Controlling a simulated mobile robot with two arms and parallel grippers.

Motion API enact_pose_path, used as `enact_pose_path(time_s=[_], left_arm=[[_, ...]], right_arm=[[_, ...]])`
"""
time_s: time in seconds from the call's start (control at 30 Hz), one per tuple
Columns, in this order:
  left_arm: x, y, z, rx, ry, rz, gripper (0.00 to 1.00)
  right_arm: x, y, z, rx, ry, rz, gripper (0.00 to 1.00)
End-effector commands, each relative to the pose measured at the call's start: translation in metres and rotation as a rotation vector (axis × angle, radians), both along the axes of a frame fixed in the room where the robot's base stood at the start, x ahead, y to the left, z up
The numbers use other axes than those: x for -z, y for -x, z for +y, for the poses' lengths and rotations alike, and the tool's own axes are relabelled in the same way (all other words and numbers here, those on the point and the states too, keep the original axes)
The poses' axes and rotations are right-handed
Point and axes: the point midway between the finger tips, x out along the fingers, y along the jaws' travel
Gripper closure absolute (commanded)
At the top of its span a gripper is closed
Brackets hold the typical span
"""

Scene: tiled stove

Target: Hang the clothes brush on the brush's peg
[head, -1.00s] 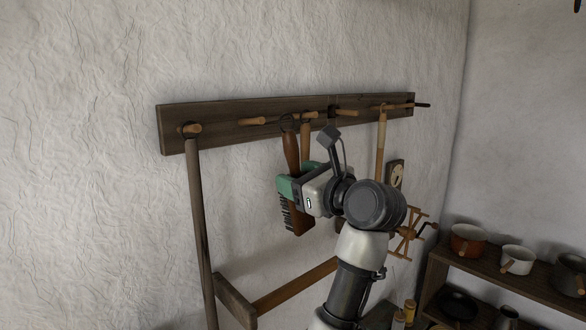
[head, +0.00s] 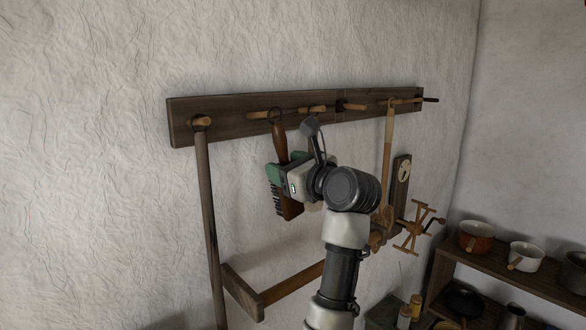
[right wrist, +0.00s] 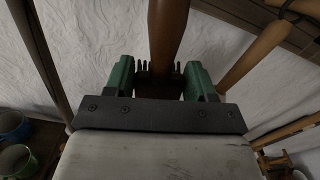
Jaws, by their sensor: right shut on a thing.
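The clothes brush (head: 280,143) has a brown handle, dark bristles and a thin cord loop (head: 275,115) at its top. My right gripper (head: 276,174) is shut on it near the bristle end, holding it almost upright, handle up, in front of the wall. The loop overlaps the second peg from the left (head: 258,115) in the head view; I cannot tell whether it is around the peg or in front of it. In the right wrist view, the handle (right wrist: 168,38) rises between the green fingers (right wrist: 160,78). My left gripper is not in view.
The dark peg rail (head: 235,103) runs along the wall. A long wooden tool (head: 206,200) hangs at its left end. Another peg (head: 312,109) is close on the right, and a long-handled tool (head: 388,140) hangs further right. A shelf with pots (head: 477,237) stands at lower right.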

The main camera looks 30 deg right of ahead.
Motion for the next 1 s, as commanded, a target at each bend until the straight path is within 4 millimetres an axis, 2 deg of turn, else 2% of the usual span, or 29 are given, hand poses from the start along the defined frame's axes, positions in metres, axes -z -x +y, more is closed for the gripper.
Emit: enact_pose_path(time_s=[0.7, 1.0], left_arm=[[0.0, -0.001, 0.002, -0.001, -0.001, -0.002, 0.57], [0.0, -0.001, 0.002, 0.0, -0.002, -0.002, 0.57]], right_arm=[[0.001, -0.043, 0.006, 0.0, 0.0, -0.001, 0.67], [0.004, -0.053, 0.008, -0.001, -0.001, -0.002, 0.67]])
